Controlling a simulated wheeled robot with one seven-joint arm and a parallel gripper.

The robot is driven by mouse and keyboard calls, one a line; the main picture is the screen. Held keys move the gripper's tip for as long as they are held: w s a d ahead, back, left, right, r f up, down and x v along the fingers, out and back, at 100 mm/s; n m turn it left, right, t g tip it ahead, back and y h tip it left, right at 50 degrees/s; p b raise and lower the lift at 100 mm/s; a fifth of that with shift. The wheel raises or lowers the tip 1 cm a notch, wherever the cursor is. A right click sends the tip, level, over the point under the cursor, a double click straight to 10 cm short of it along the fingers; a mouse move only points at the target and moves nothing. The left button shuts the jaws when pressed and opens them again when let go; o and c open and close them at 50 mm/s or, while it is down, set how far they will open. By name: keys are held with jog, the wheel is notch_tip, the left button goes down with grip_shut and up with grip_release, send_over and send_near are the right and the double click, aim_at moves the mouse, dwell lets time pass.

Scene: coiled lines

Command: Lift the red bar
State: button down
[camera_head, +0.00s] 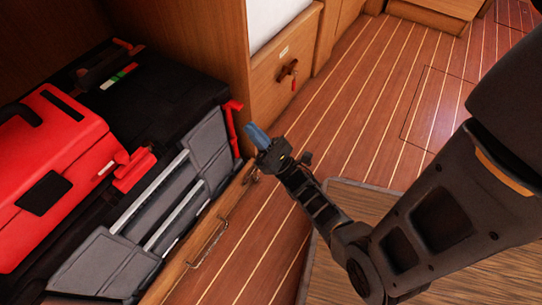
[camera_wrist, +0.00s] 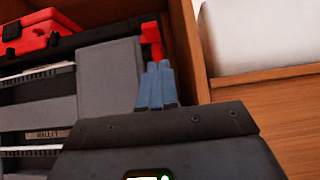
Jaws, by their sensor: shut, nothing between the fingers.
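A narrow red bar (camera_head: 232,128) stands at the right end of a large black case (camera_head: 165,85), beside the wooden panel. It also shows in the wrist view (camera_wrist: 151,38), just beyond my fingertips and slightly left of them. My gripper (camera_head: 254,133) has blue fingers, close together with nothing between them. In the head view the fingers are just right of the bar's lower part. In the wrist view the fingertips (camera_wrist: 158,68) overlap the area just below the bar. I cannot tell whether they touch it.
A red toolbox (camera_head: 60,165) lies on the black case at left. Grey panels (camera_head: 190,165) form the case's front. A wooden panel (camera_wrist: 187,50) rises right of the bar. A drawer with a latch (camera_head: 287,70) is behind. The striped floor (camera_head: 350,100) is open at right.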

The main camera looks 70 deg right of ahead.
jog(key=v, duration=0.8)
jog(key=shift+s+f, duration=0.15)
jog(key=shift+s, duration=0.15)
jog(key=shift+a, duration=0.1)
